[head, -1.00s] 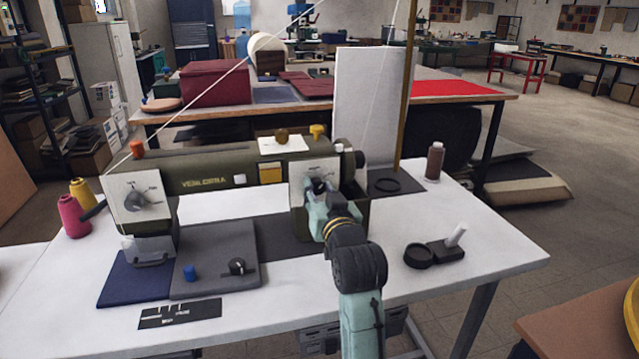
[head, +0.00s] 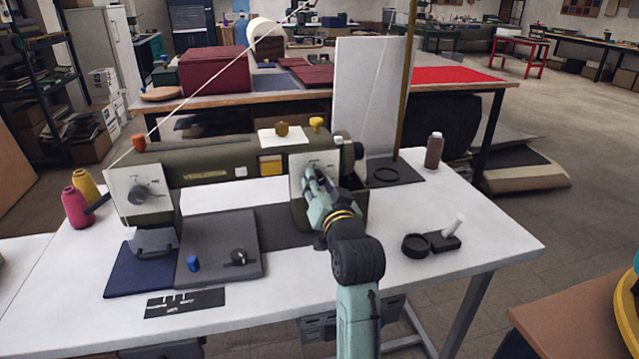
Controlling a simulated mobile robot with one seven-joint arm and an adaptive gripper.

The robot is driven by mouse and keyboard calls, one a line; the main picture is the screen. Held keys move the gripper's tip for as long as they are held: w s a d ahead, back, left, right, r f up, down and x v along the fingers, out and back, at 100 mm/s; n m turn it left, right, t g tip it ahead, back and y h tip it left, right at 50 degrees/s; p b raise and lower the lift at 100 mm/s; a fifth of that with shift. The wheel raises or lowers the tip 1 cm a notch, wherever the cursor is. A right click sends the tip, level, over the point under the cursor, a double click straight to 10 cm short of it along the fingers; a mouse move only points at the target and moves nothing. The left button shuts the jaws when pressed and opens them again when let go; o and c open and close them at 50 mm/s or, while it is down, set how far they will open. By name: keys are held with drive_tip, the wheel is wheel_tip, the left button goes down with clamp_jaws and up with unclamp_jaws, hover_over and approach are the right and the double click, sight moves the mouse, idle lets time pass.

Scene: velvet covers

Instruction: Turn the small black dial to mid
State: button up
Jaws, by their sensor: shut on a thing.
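A green sewing machine (head: 215,172) stands on the white table. The small black dial sits on the white plate (head: 299,164) at the machine's right end, mostly hidden behind my gripper. My gripper (head: 314,172) is at this plate, shut on the dial, with my arm reaching in from the lower right. The dial's pointer and most of its printed marks are covered, so its setting cannot be read.
A grey plate (head: 215,222) with a black knob (head: 239,257) and a blue peg (head: 193,263) lies in front of the machine. Thread cones (head: 76,206) stand left.

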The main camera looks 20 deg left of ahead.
drive_tip(key=o, duration=1.2)
drive_tip(key=v, duration=0.7)
drive_tip(key=shift+s+d, duration=0.15)
drive_tip(key=shift+s, duration=0.05)
